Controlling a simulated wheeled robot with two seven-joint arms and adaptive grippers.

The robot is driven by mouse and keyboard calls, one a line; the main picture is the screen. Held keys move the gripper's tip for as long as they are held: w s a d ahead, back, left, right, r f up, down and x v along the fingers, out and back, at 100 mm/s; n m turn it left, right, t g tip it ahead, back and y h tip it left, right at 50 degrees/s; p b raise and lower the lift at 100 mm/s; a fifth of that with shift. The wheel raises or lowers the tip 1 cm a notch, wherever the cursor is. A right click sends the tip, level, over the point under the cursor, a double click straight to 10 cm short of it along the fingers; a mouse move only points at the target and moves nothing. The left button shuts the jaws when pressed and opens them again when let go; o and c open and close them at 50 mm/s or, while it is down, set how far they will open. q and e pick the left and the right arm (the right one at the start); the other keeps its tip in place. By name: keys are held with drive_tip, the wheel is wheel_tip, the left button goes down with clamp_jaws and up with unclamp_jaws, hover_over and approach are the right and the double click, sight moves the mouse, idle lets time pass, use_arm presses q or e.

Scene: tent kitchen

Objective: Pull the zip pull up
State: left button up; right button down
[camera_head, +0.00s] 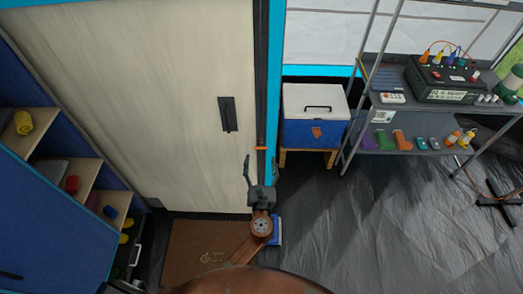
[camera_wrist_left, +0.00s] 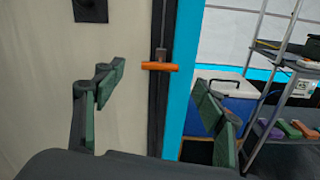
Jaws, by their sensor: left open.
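The zip pull (camera_head: 261,148) is a small orange crossbar on the dark vertical zip strip (camera_head: 261,70) beside the cream panel. In the left wrist view the orange zip pull (camera_wrist_left: 160,66) hangs below a dark slider, level across the strip. My left gripper (camera_head: 261,166) is open and empty, fingers pointing at the strip. In the wrist view the left gripper's fingers (camera_wrist_left: 160,95) stand wide apart, one either side of the pull's line, with the pull slightly above the middle. No contact with the pull shows. My right gripper is not in view.
A blue cooler with a white lid (camera_head: 314,103) stands on a wooden stand right of the strip. A metal shelf (camera_head: 375,142) with several small items is farther right. Blue shelving (camera_head: 62,155) stands at left. A brown mat (camera_head: 190,255) lies below the panel.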

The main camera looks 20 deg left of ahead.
use_arm(q)
drive_tip(key=b+x, duration=0.1)
drive_tip(key=x, duration=0.5)
drive_tip(key=shift+w+a+f, duration=0.1)
drive_tip(key=shift+w, duration=0.25)
drive_tip(key=shift+c, duration=0.2)
